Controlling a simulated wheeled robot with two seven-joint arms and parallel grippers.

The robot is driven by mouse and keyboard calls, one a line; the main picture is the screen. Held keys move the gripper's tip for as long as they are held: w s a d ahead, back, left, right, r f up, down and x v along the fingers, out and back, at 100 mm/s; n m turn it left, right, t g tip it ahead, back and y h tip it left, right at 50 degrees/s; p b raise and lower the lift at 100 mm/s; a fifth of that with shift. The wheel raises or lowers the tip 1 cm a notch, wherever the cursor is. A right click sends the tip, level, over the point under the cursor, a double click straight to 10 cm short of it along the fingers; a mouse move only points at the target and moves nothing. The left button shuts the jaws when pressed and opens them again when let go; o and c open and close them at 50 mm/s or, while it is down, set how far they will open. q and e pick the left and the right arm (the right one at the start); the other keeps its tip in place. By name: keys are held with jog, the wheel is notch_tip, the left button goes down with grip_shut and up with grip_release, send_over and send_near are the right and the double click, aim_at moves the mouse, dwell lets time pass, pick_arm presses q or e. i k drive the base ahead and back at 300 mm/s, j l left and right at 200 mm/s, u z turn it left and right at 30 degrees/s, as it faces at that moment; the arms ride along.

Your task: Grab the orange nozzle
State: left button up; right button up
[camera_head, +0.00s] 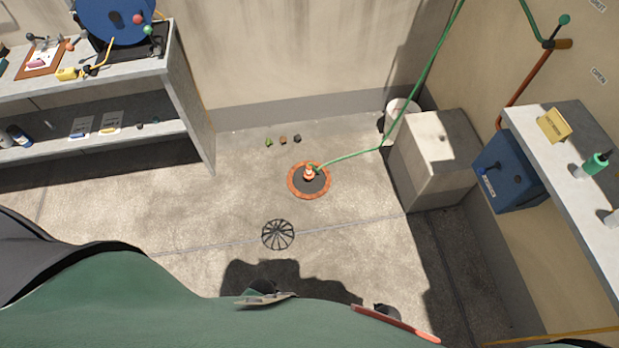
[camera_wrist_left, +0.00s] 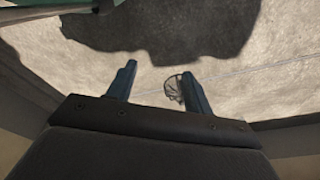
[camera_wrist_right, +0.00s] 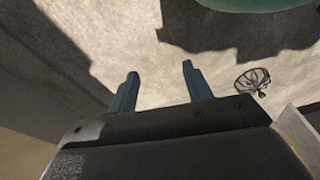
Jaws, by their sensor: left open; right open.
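The orange nozzle (camera_head: 309,173) stands on a dark round mat with an orange rim (camera_head: 293,188) on the floor, near the middle of the head view. A green hose (camera_head: 350,155) runs from it to the right and up. My left gripper (camera_wrist_left: 158,75) is open and empty in its wrist view, over bare floor. My right gripper (camera_wrist_right: 159,72) is open and empty in its wrist view, also over floor. The nozzle shows in neither wrist view. I cannot clearly make out either gripper's fingers in the head view.
A concrete block (camera_head: 436,160) and a white bucket (camera_head: 402,108) stand right. A shelf bench (camera_head: 185,100) stands left, a ledge (camera_head: 560,150) far right.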

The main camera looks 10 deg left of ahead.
aim_at(308, 173)
jog(key=i+l, duration=0.15)
jog(key=l, duration=0.2)
jog(key=i+l+u, duration=0.15)
jog(key=l, duration=0.2)
jog(key=i+l, duration=0.15)
jog(key=l, duration=0.25)
jog(key=i+l+u, duration=0.15)
jog(key=l, duration=0.2)
